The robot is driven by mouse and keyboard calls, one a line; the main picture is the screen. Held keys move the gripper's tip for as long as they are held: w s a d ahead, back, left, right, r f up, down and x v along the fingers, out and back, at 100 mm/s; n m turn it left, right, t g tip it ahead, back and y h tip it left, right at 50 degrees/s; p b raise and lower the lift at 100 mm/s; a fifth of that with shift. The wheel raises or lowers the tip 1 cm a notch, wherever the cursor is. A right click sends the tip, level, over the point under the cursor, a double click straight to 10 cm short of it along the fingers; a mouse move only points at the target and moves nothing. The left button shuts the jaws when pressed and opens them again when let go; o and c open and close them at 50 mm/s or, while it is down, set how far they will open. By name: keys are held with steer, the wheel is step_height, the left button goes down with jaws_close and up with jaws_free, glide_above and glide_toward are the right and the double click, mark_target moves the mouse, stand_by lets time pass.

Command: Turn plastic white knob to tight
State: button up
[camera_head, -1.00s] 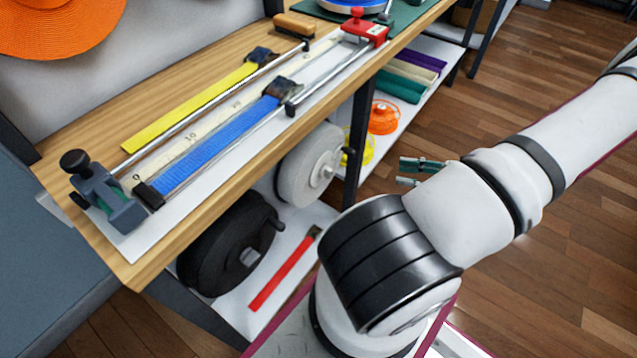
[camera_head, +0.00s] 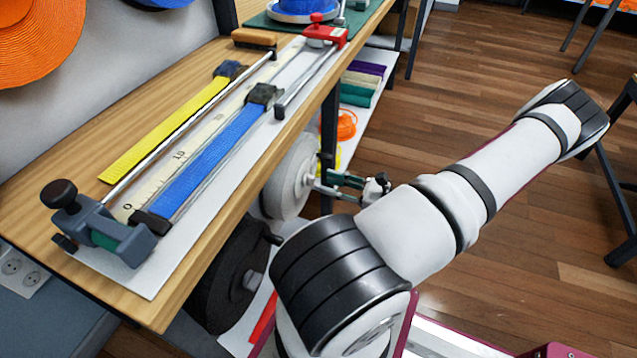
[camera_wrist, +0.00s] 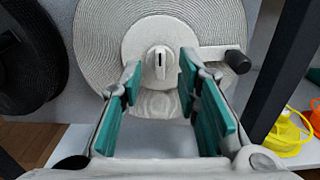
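The white reel (camera_head: 291,178) hangs under the wooden bench, beside the bench leg. In the wrist view its white knob (camera_wrist: 159,62) sits at the middle of the pale hub, with a dark slot mark standing about upright. My gripper (camera_wrist: 157,88) is open, its two green-padded fingers pointing at the hub, one to each side of the knob and lower in the picture. It looks empty, and I see no contact with the knob. In the head view my gripper (camera_head: 331,187) is at the reel's right side. The knob itself is not clear there.
A crank arm with a black handle (camera_wrist: 237,61) reaches right from the hub, near my right finger. A black reel (camera_wrist: 27,58) stands to the left. A dark bench leg (camera_wrist: 286,72) and a yellow spool (camera_wrist: 284,136) are at the right.

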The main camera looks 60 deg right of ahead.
mark_target(314, 179)
steer(key=shift+w+a+b, duration=0.15)
steer(key=shift+w+b, duration=0.15)
steer(key=shift+w, duration=1.7)
steer(key=shift+c, duration=0.2)
jaws_close()
